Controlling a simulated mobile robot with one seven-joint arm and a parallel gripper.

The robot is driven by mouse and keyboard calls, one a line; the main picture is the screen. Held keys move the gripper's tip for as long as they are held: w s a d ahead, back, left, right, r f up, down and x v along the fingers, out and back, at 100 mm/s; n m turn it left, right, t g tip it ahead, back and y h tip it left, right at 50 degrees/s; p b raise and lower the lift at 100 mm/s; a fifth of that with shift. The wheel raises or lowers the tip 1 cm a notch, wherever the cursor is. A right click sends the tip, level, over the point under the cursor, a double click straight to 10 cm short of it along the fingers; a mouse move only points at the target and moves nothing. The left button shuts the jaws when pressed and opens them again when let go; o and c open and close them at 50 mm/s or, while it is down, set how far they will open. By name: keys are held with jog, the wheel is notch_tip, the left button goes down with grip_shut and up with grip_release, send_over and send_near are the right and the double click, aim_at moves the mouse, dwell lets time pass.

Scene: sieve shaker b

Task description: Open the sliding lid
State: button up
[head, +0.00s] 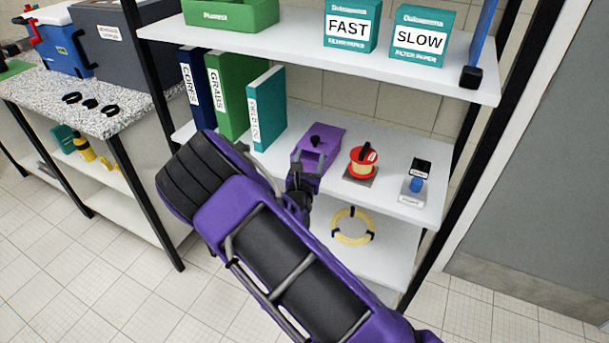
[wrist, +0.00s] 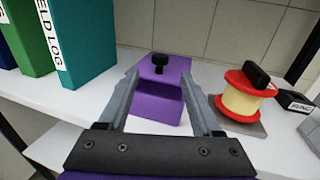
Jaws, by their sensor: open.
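A purple box (head: 327,137) stands on the middle shelf, with a black knob (head: 315,141) on its top. A dark recess or gap shows in the box below the lid; I cannot tell how far the lid is slid. My gripper (wrist: 167,98) is open, its two fingers pointing toward the box on either side of it in the picture. Nothing is between the fingertips except the view of the box. In the head view my gripper (head: 303,172) is at the box's near side.
A red and cream spool (wrist: 245,97) stands just right of the box. Binders (wrist: 85,45) stand to the left. A small blue-and-black item (head: 417,182) is farther right on the middle shelf (head: 395,205). The upper shelf (head: 290,42) hangs above.

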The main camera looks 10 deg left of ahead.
jog(key=s, duration=0.8)
jog(key=shift+s+a, duration=0.35)
jog(key=shift+a, duration=0.05)
